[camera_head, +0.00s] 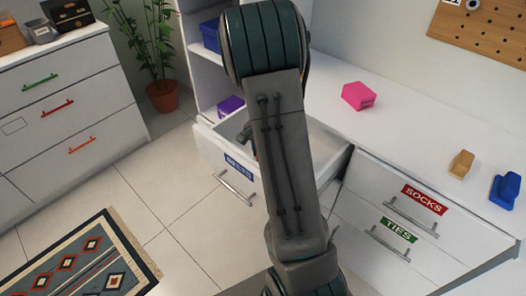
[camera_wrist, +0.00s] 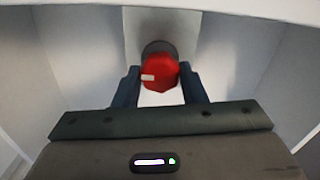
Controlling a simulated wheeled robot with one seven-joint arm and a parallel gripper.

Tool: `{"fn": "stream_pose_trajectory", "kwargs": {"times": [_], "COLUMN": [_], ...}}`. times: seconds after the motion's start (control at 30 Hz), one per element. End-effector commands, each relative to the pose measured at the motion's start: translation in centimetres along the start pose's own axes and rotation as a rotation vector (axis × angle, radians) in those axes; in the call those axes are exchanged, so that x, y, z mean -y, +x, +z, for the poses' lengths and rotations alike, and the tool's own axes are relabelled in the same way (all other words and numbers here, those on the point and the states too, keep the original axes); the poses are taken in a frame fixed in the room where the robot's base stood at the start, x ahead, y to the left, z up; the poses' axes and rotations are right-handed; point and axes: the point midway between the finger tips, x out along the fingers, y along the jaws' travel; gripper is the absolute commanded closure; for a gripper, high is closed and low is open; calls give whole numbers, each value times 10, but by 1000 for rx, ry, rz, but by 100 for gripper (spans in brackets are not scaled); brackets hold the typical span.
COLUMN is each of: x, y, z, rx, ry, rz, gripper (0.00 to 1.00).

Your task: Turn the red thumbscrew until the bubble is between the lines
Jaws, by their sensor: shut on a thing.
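The red thumbscrew (camera_wrist: 159,72) is in the middle of the wrist view, with a short white mark on the left part of its face. A dark round base shows behind it, against a pale panel. My gripper (camera_wrist: 160,84) has one dark finger on each side of the thumbscrew and is shut on it. I see no bubble or lines in either view.
Pale walls flank the gripper closely in the wrist view. In the head view, an open drawer (camera_head: 237,187) stands behind my arm. A pink block (camera_head: 358,96), a tan block (camera_head: 461,164) and a blue block (camera_head: 504,190) sit on the white top. A patterned rug (camera_head: 80,262) lies at lower left.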

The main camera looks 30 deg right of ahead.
Motion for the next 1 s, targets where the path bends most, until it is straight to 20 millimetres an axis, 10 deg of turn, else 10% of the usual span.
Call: {"fn": "stream_pose_trajectory", "kwargs": {"times": [0.27, 0.3, 0.4, 0.77, 1.0], "x": [1, 1, 1, 0, 2], "y": [-1, -1, -1, -8, -54], "z": [-1, -1, -1, 0, -1], "rx": [-3, -3, -2, -1, -5], "ry": [0, 0, 0, 0, -2], "rz": [-3, -3, -2, -2, -6], "gripper": [85, 60, 41, 41, 41]}}
